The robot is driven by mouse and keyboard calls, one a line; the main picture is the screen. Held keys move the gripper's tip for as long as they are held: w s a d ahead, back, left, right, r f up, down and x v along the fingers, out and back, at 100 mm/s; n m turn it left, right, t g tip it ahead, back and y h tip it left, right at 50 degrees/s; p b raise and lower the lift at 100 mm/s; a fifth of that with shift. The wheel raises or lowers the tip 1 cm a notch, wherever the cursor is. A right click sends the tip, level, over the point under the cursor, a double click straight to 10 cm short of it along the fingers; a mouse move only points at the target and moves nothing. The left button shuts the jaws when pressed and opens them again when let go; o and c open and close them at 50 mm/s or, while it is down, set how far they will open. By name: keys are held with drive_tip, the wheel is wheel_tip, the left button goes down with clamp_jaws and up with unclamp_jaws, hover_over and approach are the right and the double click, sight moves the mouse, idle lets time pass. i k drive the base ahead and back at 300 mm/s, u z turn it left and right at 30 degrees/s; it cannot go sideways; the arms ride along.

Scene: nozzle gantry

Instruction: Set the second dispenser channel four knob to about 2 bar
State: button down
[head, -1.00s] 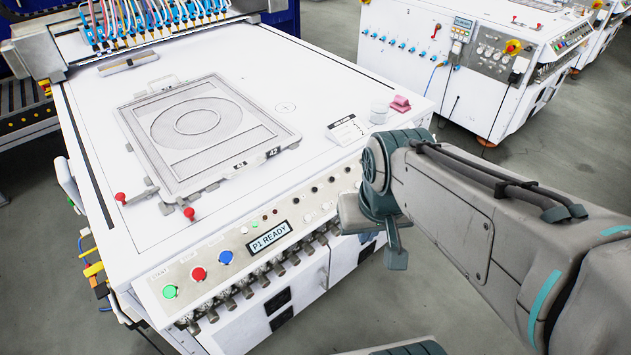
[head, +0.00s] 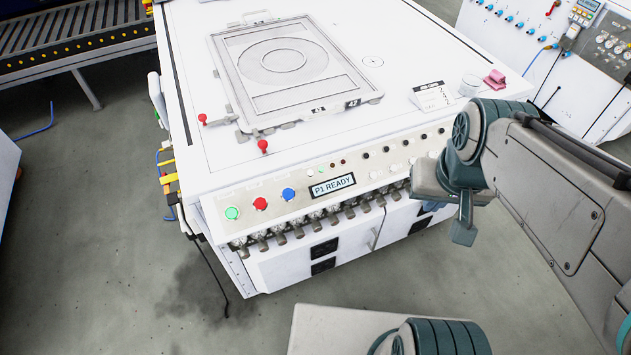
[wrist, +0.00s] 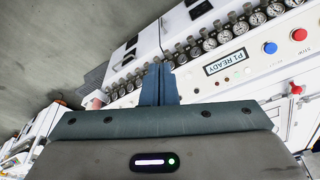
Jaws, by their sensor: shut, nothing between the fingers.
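The white machine's front panel carries a row of metal regulator knobs with small round gauges (head: 315,216) along its lower edge, under the P1 READY display (head: 332,186). The same row of gauges (wrist: 226,35) shows in the wrist view, beyond my fingers. Channel labels are too small to read, so I cannot tell which knob is channel four or which dispenser is the second. My gripper (head: 463,232) hangs off the right part of the panel, partly covering it. In the wrist view my gripper (wrist: 160,84) is shut and empty, its fingers apart from the knobs.
Green (head: 232,213), red (head: 260,204) and blue (head: 288,194) buttons sit on the panel's left. A framed plate (head: 285,65) lies on the machine top. Another white machine (head: 560,75) stands at the upper right.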

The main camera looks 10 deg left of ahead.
sight(298, 231)
drive_tip(key=z, duration=1.7)
drive_tip(key=k, duration=1.2)
drive_tip(key=u, duration=2.05)
drive_tip(key=i, duration=0.5)
